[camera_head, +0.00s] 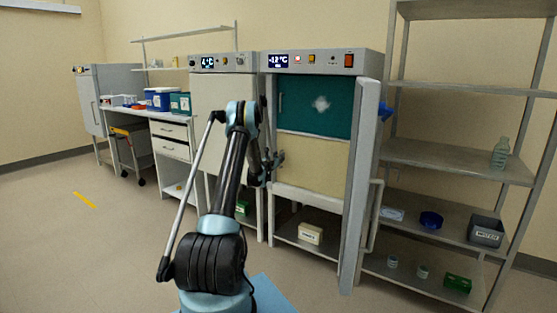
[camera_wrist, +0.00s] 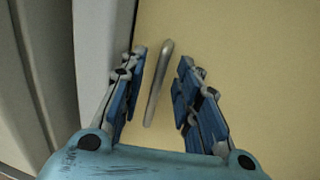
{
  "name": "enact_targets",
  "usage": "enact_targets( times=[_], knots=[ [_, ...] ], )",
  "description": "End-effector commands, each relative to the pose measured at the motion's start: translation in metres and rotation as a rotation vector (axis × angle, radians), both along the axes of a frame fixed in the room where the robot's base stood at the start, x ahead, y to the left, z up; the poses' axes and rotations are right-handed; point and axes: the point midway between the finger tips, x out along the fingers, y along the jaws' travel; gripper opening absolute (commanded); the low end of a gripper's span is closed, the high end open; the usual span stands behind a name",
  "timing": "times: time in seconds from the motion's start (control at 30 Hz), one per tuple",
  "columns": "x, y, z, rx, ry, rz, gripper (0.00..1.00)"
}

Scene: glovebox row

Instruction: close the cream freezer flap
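The freezer (camera_head: 330,60) with the "-12 °C" display stands at centre right. Its tall grey outer door (camera_head: 358,190) is swung open to the right. Inside, a teal flap (camera_head: 305,100) with a snowflake fills the upper half. The cream flap (camera_head: 318,165) covers the lower half and looks about flush with the frame; a small gap cannot be told. My gripper (camera_head: 274,160) is at the cream flap's left edge. In the wrist view my gripper (camera_wrist: 165,70) is open, with the flap's grey bar handle (camera_wrist: 158,85) between its fingers, apparently untouched.
A second cabinet (camera_head: 222,95) showing "4 °C" stands close on the left, behind my arm. A metal shelf rack (camera_head: 455,160) with bottles and boxes stands right of the open door. A drawer bench (camera_head: 170,140) is further left. Open floor (camera_head: 90,250) lies front left.

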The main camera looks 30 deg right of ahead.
Motion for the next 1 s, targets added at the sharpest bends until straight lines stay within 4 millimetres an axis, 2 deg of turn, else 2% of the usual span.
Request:
enact_targets(
  times=[0.3, 0.5, 0.7, 1.0],
  knots=[
    [-0.032, 0.052, 0.000, -0.001, 0.001, 0.001, 0.30],
    [-0.048, 0.076, 0.000, 0.000, 0.002, 0.002, 0.30],
    [-0.054, 0.087, 0.000, 0.000, 0.002, 0.001, 0.30],
    [-0.055, 0.088, 0.000, 0.000, 0.002, 0.001, 0.30]
  ],
)
